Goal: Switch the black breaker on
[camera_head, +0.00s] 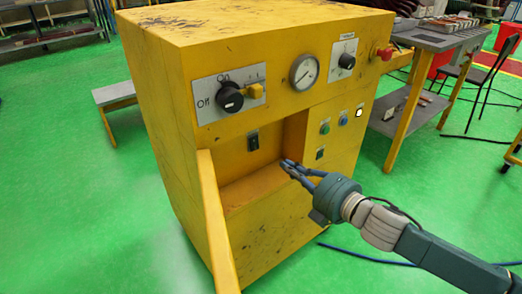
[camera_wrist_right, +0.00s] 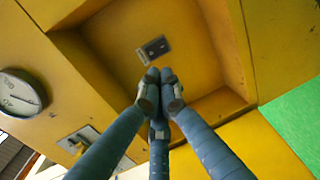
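The black breaker (camera_head: 253,141) is a small dark switch on the back wall of the recess in the yellow machine (camera_head: 270,238). In the right wrist view the breaker (camera_wrist_right: 155,48) shows just beyond the fingertips. Its lever position is too small to tell. My right gripper (camera_head: 286,163) is at the recess opening, to the right of and lower than the breaker in the head view. Its fingertips (camera_wrist_right: 160,75) are closed together with nothing between them, and appear apart from the breaker. My left gripper is not in view.
Above the recess are a black Off/On knob (camera_head: 230,98), a gauge (camera_head: 304,71) and another rotary switch (camera_head: 347,61). A red button (camera_head: 385,53) sits at the right corner. A yellow panel (camera_head: 214,222) sticks out left of the recess. The recess walls bound the gripper.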

